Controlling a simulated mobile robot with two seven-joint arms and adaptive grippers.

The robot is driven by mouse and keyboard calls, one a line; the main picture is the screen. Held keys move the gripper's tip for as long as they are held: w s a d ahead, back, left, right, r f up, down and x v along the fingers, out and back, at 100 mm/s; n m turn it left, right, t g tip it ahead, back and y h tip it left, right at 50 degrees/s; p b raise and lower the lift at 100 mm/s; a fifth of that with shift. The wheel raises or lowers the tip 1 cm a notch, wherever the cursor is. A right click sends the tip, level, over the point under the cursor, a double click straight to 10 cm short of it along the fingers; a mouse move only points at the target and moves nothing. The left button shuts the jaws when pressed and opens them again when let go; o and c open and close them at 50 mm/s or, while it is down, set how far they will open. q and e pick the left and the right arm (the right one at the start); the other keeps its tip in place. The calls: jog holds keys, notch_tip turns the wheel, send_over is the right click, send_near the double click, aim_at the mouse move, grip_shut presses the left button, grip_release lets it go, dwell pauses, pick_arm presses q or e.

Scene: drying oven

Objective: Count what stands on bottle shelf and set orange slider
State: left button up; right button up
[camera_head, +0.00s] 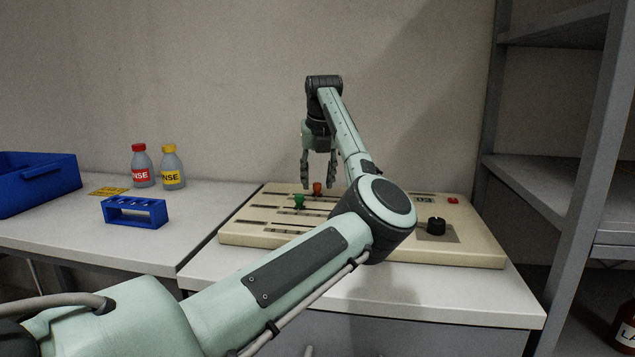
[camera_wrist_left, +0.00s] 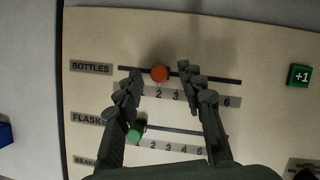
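The orange slider (camera_head: 317,187) sits on the top slot of the beige panel (camera_head: 470,245). In the left wrist view the orange knob (camera_wrist_left: 160,73) is in the row labelled BOTTLES, roughly above the 2; its exact setting is hard to tell. My left gripper (camera_head: 318,182) is open, pointing down above the panel, with its fingers on either side of the orange knob and apart from it. The bottle shelf cannot be identified for certain; a grey rack (camera_head: 560,165) stands at the right, and a dark red bottle (camera_head: 626,325) shows partly at its bottom. My right gripper is not in view.
A green slider (camera_head: 299,202) sits near the left end of the FLASKS row. A red-capped bottle (camera_head: 142,168), yellow-capped bottle (camera_head: 172,170), blue rack (camera_head: 135,213) and blue bin (camera_head: 38,185) stand left.

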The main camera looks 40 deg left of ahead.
pick_arm(q)
jog(key=v, duration=1.1)
jog(key=shift+s+f, duration=0.1)
jog(key=shift+s, duration=0.05)
